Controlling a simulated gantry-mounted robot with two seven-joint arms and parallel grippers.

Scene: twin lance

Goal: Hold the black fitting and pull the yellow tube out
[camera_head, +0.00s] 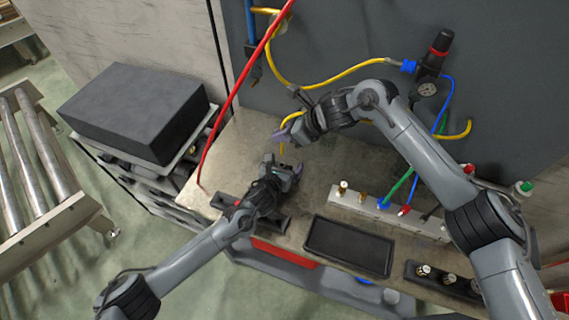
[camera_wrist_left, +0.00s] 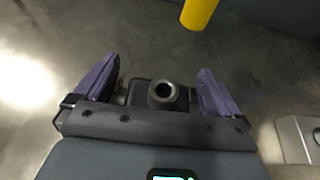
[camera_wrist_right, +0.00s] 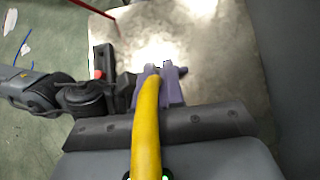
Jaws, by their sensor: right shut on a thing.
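The black fitting (camera_wrist_left: 160,94) shows in the left wrist view with an open round hole facing the camera. It lies between the two purple fingers of my left gripper (camera_wrist_left: 158,88), which are apart on either side of it. My left gripper also shows in the head view (camera_head: 284,170), low over the bench. My right gripper (camera_head: 287,133) is above it, shut on the yellow tube (camera_wrist_right: 146,125). The tube's lower end (camera_head: 281,148) hangs below the right fingers. In the left wrist view the tube (camera_wrist_left: 199,10) is apart from the fitting's hole.
The bench (camera_head: 325,165) has a black tray (camera_head: 348,246) and a pale strip with connectors (camera_head: 390,212) to the right. A red hose (camera_head: 237,88) crosses on the left. A regulator with a gauge (camera_head: 427,88) is on the grey panel behind.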

